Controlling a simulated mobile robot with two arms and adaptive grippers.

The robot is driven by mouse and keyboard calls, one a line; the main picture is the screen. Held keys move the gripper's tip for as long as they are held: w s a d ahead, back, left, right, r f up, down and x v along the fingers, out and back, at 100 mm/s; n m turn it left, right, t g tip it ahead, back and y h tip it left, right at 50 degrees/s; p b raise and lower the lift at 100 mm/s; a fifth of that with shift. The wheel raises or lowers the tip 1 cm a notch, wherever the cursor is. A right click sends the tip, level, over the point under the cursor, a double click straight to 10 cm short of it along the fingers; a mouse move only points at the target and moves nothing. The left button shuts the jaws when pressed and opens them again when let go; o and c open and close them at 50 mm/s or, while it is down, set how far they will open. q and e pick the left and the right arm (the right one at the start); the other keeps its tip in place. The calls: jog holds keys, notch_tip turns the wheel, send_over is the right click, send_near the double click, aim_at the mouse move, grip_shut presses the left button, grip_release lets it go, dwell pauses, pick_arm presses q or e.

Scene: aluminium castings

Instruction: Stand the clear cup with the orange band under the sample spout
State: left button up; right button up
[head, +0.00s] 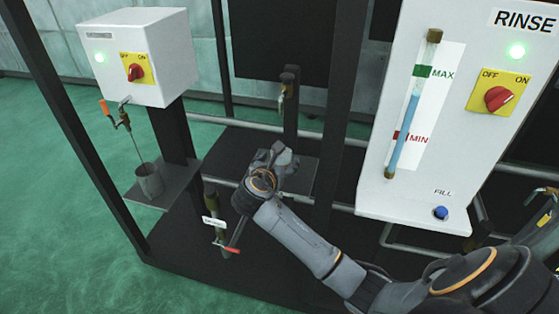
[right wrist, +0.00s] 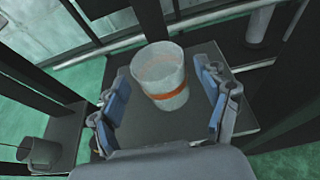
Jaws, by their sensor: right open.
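The clear cup with the orange band (right wrist: 160,80) stands upright on a dark square shelf (right wrist: 215,60) in the right wrist view. My right gripper (right wrist: 163,92) is open, with one finger on each side of the cup; a gap shows between the cup and the right finger. In the head view my right gripper (head: 270,165) is over that shelf (head: 300,180) and the cup cannot be made out there. A brass spout (head: 283,95) on a black post is above this shelf. A brass valve (head: 220,235) with a red handle carries a white label too small to read. My left gripper is not in view.
A grey cup (head: 150,180) stands on the left shelf (head: 180,185) under an orange-handled tap with a thin stream; the cup also shows in the right wrist view (right wrist: 43,153). The white RINSE panel (head: 375,190) is at right. Dark frame posts (head: 75,135) stand around.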

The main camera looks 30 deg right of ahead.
jog(key=v, duration=1.1)
notch_tip(320, 180, down, 23)
jog(key=a+m+g+y, duration=0.1)
jog(key=a+m+y, duration=0.1)
jog(key=m+y, duration=0.15)
jog(key=s+a+f+m+g+y, duration=0.1)
jog(key=s+f+y, duration=0.1)
jog(key=s+f, duration=0.35)
jog(key=s+f+m+g+y, duration=0.1)
jog(key=s+f+m, duration=0.1)
jog(key=f, duration=0.7)
jog(key=s+a+f+m+g+y, duration=0.25)
jog(key=s+f+m, duration=0.55)
jog(key=s+f, duration=0.95)
jog(key=s+f+m+g+y, duration=0.1)
jog(key=s+m, duration=0.3)
jog(key=s, duration=0.5)
jog(key=s+f+m+g, duration=0.1)
jog(key=s+f+m, duration=0.2)
jog(key=s, duration=0.7)
jog(key=shift+s+d+f+m+y, duration=0.2)
jog(key=shift+s+f+m+y, duration=0.15)
jog(key=shift+m, duration=0.7)
